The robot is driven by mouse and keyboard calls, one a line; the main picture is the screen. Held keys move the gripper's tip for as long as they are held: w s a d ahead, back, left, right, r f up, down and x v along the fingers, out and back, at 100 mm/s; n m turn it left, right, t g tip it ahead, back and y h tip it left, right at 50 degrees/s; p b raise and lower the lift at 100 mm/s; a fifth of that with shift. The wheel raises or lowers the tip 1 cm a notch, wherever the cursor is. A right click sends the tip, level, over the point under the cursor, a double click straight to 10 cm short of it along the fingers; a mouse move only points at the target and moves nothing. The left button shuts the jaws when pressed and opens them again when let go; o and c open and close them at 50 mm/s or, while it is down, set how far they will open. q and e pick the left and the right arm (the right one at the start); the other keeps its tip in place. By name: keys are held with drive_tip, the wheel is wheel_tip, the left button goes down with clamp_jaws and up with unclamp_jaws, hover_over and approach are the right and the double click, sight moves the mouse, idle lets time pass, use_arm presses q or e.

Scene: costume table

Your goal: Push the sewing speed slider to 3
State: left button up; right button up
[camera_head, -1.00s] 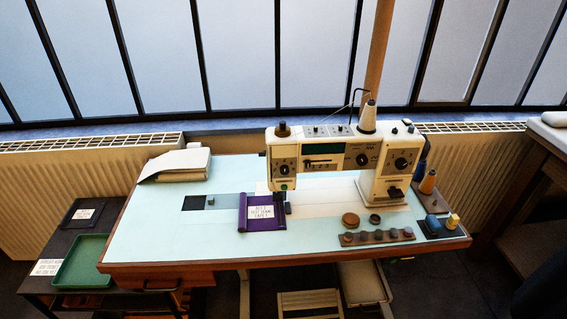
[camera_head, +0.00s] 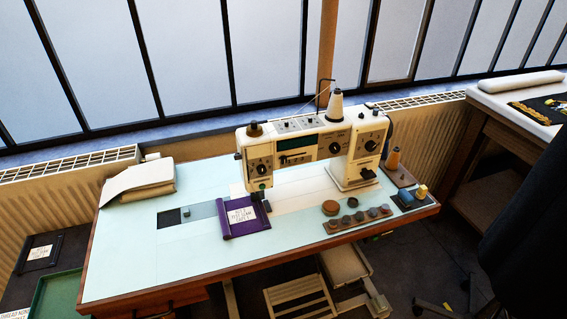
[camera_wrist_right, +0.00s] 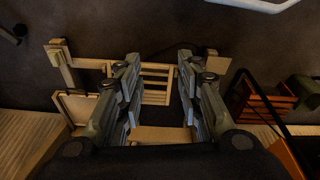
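The white sewing machine (camera_head: 310,143) stands on the pale blue table. Its front panel has a dark slot (camera_head: 296,158) between round dials, which looks like the speed slider; its knob position and numbers are too small to read. No gripper shows in the head view. In the right wrist view my right gripper (camera_wrist_right: 157,82) has its two fingers spread apart with nothing between them. It is away from the machine, which that view does not show. My left gripper is not in view.
A purple cloth with a label (camera_head: 242,216) lies at the machine's left end. A row of round pieces on a strip (camera_head: 358,219) lies in front. Folded cloth (camera_head: 138,180) is at the back left.

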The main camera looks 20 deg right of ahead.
drive_tip(key=w+r+t, duration=0.2)
drive_tip(key=w+r, duration=0.2)
drive_tip(key=r, duration=0.5)
drive_tip(key=w+r+t, duration=0.1)
drive_tip(key=w+r, duration=0.3)
drive_tip(key=r, duration=0.5)
drive_tip(key=m+t+p, duration=0.1)
drive_tip(key=m+t, duration=0.1)
drive_tip(key=t, duration=1.1)
approach(285, 161)
drive_tip(key=w+p, duration=0.1)
drive_tip(key=w, duration=0.7)
drive_tip(key=shift+w+r, duration=0.15)
clamp_jaws()
